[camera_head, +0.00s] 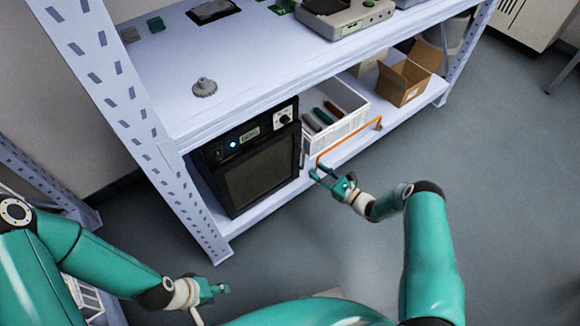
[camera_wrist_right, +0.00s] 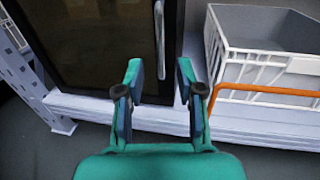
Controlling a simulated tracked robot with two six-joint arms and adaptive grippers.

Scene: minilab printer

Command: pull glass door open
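The black printer (camera_head: 226,140) stands on the lower shelf of the rack. Its dark glass door (camera_head: 262,172) faces me and looks shut; in the right wrist view the door (camera_wrist_right: 105,45) fills the upper left. A pale vertical handle (camera_wrist_right: 159,38) runs along the door's right edge. My right gripper (camera_head: 318,172) is in front of the shelf, just right of the door. In the right wrist view its fingers (camera_wrist_right: 158,72) are apart with nothing between them, below the handle and not touching it. My left gripper (camera_head: 222,289) is low at the front, away from the printer; its fingers are too small to judge.
A white crate (camera_head: 352,123) with several tools stands right of the printer. An orange rail (camera_head: 345,140) runs in front of it, close to my right gripper. A cardboard box (camera_head: 402,85) is further right. A rack post (camera_head: 165,165) stands left of the printer. The floor (camera_head: 500,190) at right is clear.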

